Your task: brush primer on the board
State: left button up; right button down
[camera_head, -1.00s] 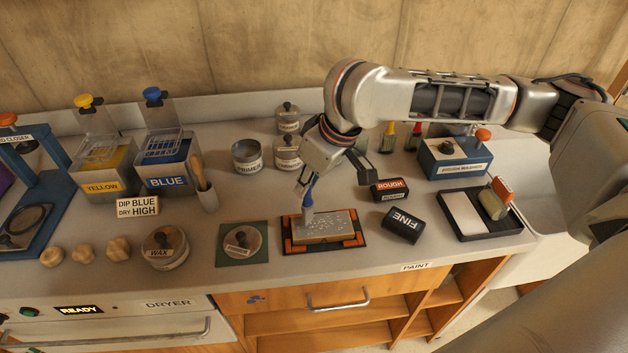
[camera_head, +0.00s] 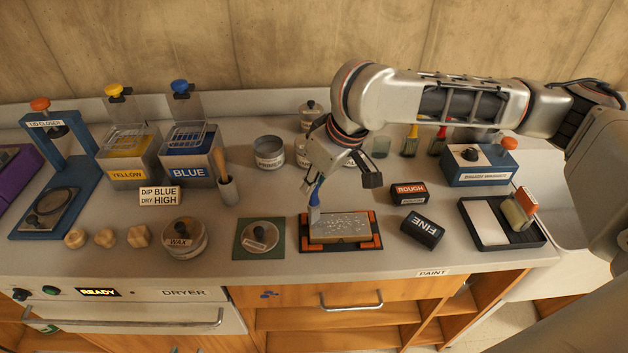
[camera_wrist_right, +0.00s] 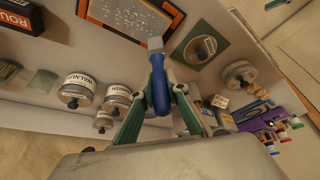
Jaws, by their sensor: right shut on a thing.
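The board (camera_head: 343,228) lies in a black and orange holder (camera_head: 305,243) on the counter, with pale specks on its top. My right gripper (camera_head: 318,178) is shut on a blue-handled brush (camera_head: 315,194), its bristles at the board's left end. In the right wrist view the brush (camera_wrist_right: 159,92) sits between the fingers (camera_wrist_right: 155,110), its tip pointing towards the board (camera_wrist_right: 134,14). I cannot tell if the bristles touch. The open primer tin (camera_head: 269,155) stands behind, left of the board. A lid (camera_head: 260,236) lies on a green mat left of the board. My left gripper is not in view.
Blocks marked ROUGH (camera_head: 408,193) and FINE (camera_head: 422,231) lie right of the board, with a roller tray (camera_head: 502,221) beyond them. A wax tin (camera_head: 184,238), dip tanks (camera_head: 188,157) and a lid closer (camera_head: 58,178) stand to the left.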

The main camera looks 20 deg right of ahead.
jog(key=s+d, duration=0.3)
jog(key=d, duration=0.9)
jog(key=shift+s+d, duration=0.15)
jog(key=shift+s, duration=0.15)
dwell(1.7)
jog(key=shift+r, duration=0.4)
notch_tip(320, 180, up, 7)
dwell(0.7)
jog(key=shift+f, duration=0.15)
dwell(0.4)
